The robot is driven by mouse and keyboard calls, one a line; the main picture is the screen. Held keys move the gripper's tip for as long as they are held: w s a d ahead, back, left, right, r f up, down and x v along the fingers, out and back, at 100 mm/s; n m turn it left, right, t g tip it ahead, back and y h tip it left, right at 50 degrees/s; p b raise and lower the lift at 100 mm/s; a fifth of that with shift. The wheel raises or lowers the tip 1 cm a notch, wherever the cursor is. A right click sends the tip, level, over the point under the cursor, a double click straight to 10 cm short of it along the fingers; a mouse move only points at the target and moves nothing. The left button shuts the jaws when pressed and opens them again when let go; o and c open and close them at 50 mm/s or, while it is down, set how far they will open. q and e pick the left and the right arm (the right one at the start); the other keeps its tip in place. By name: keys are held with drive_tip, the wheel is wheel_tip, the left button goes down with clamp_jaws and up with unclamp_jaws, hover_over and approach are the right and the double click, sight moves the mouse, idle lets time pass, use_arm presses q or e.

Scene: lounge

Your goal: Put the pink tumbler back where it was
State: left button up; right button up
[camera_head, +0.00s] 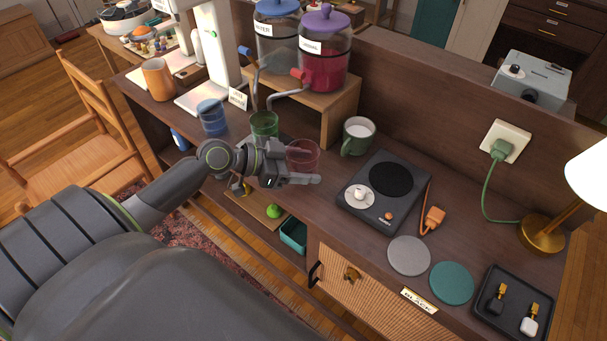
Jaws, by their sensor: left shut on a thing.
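The pink tumbler (305,158) is a clear pinkish-red cup at the middle of the counter (333,221). My left gripper (301,166) comes in from the left and is shut on it, with one finger across its near side. The tumbler looks upright, but the finger hides its lower part. I cannot tell whether its base touches the counter. A green tumbler (264,124) and a blue tumbler (211,116) stand to its left. My right gripper is not in view.
A green mug (358,136) and a black hot plate (352,212) are to the right. Drink dispensers (324,62) stand on a wooden riser (342,101) behind, their taps reaching forward. Grey (409,256) and teal (451,283) discs lie nearer the front right.

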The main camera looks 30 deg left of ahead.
use_arm(q)
wheel_tip(320, 180, down, 3)
drive_tip(key=shift+f, duration=0.2)
drive_tip(key=shift+f, duration=0.1)
drive_tip(key=o, duration=1.1)
drive_tip(key=shift+o, duration=0.2)
